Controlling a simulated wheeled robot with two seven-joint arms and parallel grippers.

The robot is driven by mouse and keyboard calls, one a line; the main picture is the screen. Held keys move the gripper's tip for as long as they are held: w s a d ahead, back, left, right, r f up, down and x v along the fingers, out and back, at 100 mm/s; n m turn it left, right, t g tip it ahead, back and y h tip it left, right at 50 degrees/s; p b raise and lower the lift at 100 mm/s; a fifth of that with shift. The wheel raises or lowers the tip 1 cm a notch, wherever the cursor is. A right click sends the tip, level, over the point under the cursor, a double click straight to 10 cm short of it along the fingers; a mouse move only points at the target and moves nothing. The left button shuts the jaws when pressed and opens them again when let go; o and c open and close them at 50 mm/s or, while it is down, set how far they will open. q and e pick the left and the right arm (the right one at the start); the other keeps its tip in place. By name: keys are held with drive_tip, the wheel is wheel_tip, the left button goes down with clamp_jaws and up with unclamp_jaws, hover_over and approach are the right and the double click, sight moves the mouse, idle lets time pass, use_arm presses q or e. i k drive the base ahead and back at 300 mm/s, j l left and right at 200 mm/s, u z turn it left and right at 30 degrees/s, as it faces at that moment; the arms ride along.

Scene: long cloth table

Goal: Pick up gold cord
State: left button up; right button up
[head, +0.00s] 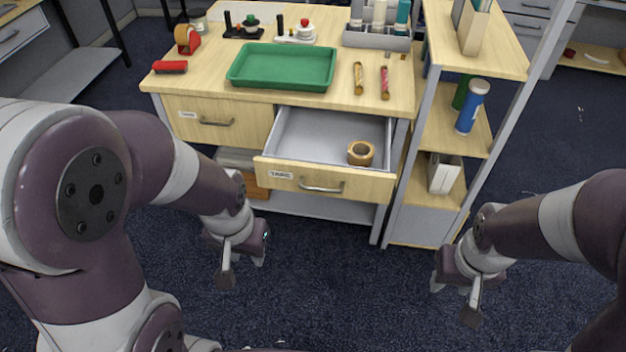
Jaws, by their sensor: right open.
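The gold cord (358,78) appears as a short gold bundle with darker ends, lying on the wooden tabletop to the right of the green tray. A similar red bundle (384,83) lies just to its right, a small gap apart. My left gripper (243,268) is open and empty, hanging over the floor in front of the desk, below the open drawer. My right gripper (455,299) is open and empty, over the floor in front of the shelf unit. Both grippers are well away from the cord.
An open drawer (323,178) juts out below the cord, with a tape roll (361,153) inside. A green tray (283,67) lies left of the cord. A grey caddy of bottles (377,41) stands behind it. A shelf unit (440,140) rises at right.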

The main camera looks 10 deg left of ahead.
sight(359, 89)
drive_tip(key=i+u, duration=0.15)
drive_tip(key=u, duration=0.3)
drive_tip(key=i+u, duration=0.15)
drive_tip(key=u, duration=0.3)
drive_tip(key=i+l+u, duration=0.4)
drive_tip(key=i+l, duration=0.6)
